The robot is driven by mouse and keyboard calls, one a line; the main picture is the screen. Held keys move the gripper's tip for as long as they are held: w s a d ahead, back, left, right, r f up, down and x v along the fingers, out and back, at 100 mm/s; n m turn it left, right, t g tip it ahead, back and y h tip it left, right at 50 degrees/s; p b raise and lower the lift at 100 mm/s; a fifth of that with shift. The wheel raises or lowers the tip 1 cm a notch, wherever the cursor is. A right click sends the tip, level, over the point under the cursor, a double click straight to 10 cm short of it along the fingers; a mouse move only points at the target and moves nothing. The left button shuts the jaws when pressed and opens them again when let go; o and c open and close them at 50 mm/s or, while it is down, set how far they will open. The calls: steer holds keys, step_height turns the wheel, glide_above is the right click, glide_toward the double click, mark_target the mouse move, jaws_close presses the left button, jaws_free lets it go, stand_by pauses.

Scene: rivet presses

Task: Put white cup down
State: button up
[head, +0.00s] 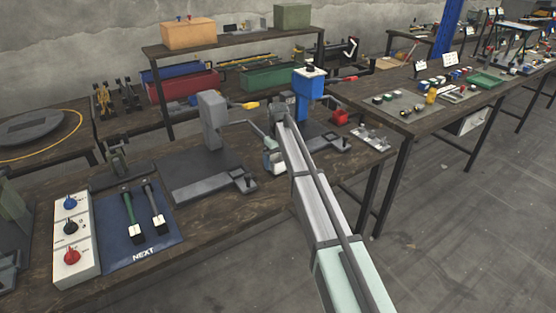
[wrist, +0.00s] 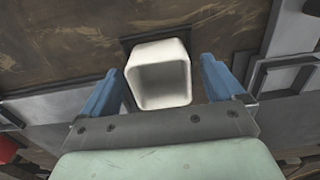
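The white cup (wrist: 160,75) is in the wrist view, a squarish cup with its open mouth facing the camera. It is between the two blue fingers of my gripper (wrist: 160,66). A narrow gap shows between the cup and each finger, wider on the right, so the fingers look open around it. A dark square patch shows behind the cup, above the brown worn surface; I cannot tell whether the cup's base touches it. In the head view my arm reaches to the bench by the presses, and the cup is too small there to make out surely.
A grey press (head: 209,120) stands left of my arm and a blue press (head: 308,85) behind it. A control box (head: 75,235) with knobs and a blue NEXT mat (head: 135,240) are at front left.

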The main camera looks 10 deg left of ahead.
step_height(320, 180, up, 12)
steer(key=shift+r, duration=0.15)
stand_by(0.7)
steer(key=shift+d, duration=0.1)
